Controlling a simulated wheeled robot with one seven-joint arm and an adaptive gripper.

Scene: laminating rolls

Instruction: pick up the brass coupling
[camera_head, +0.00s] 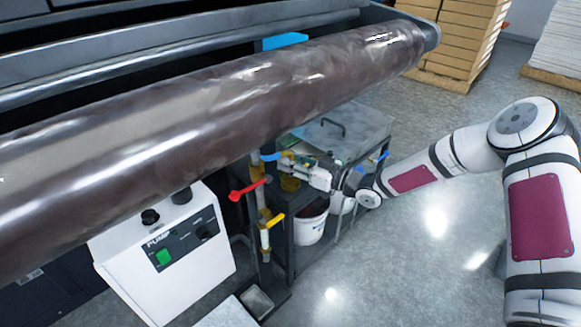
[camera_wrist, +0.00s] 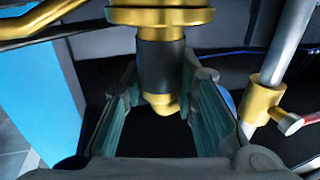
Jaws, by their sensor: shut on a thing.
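The brass coupling (camera_wrist: 160,17) is at the top middle of the wrist view. It has a wide brass upper part, a dark band (camera_wrist: 161,62) below it and a rounded brass lower end. My gripper (camera_wrist: 160,75) has its teal-padded fingers on either side of the dark band and is shut on the coupling. In the head view my gripper (camera_head: 287,166) is beside the upright pipework, under the big roll. Fine contact is too small to tell there, and the coupling cannot be made out clearly.
A large film-wrapped roll (camera_head: 210,105) spans above my gripper. A red-handled valve (camera_head: 247,190) and a yellow handle (camera_head: 275,221) stick out close by. A white pump box (camera_head: 165,255) stands left, a bucket (camera_head: 311,224) below.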

